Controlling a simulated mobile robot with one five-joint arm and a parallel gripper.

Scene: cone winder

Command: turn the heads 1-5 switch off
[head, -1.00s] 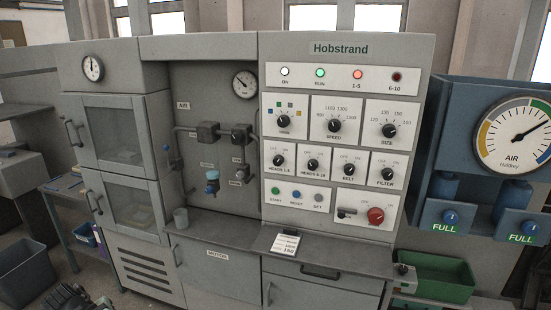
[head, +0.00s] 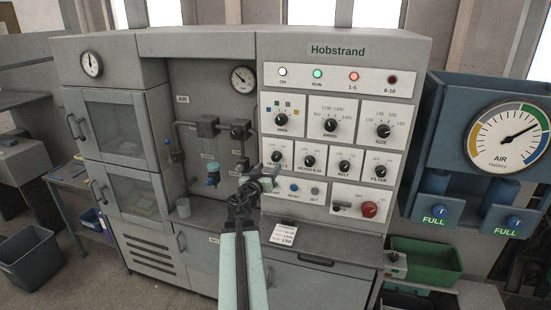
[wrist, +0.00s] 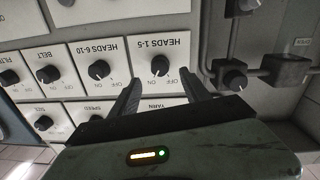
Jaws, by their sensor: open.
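The heads 1-5 switch is a black round knob (wrist: 160,66) on a white plate, upside down in the wrist view. Its pale mark seems to point to the ON side. In the head view the knob (head: 277,157) is just above my gripper (head: 262,175). In the wrist view my gripper (wrist: 163,88) is open and empty, its fingers pointing at the plate with the knob between their lines. The fingers appear apart from the knob. The 1-5 lamp (head: 353,76) is lit red.
The heads 6-10 knob (wrist: 99,70) sits close beside it, with belt (wrist: 47,75) and filter knobs beyond. On the other side are pipes and a valve (wrist: 233,80). A row of buttons (head: 294,188) lies below the switches. A ledge with a card (head: 289,233) juts out underneath.

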